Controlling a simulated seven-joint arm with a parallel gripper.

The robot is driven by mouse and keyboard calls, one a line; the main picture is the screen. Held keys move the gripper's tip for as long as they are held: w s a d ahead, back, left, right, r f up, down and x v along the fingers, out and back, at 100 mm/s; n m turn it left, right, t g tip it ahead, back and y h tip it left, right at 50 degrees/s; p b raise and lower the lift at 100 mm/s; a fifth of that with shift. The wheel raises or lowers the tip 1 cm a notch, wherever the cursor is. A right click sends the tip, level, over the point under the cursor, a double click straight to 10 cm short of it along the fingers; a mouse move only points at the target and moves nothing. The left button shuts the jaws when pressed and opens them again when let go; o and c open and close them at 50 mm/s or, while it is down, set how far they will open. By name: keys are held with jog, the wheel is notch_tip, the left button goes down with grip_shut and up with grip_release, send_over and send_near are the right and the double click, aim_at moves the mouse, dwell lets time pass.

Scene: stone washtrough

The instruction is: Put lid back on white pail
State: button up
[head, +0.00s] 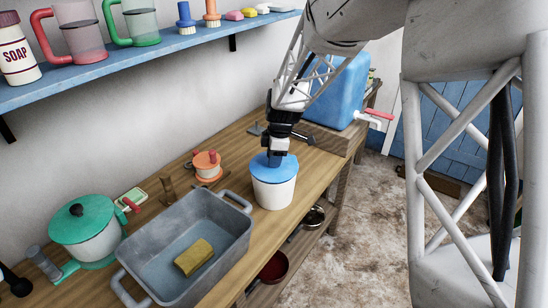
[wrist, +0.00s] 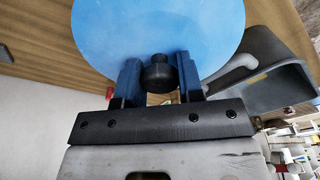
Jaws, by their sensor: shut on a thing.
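The white pail (head: 273,191) stands upright on the wooden bench, to the right of the grey basin. The blue lid (head: 259,168) is at the top of the pail and covers its mouth in the head view; I cannot tell whether it is fully seated. My gripper (head: 275,157) is above the lid. In the wrist view the lid (wrist: 160,35) is a large blue disc with a dark round knob (wrist: 159,75). The fingers of my gripper (wrist: 160,82) stand on both sides of the knob and are shut on it. The pail is hidden in the wrist view.
The grey basin (head: 235,222) with a yellow sponge (head: 194,257) is left of the pail. A green-lidded pot (head: 85,228) and an orange-topped container (head: 207,166) stand farther left. A blue water container (head: 340,92) stands behind. The bench edge lies close right of the pail.

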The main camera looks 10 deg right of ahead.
dwell(0.4)
jog(key=o, duration=1.5)
jog(key=shift+r, duration=3.45)
grip_shut()
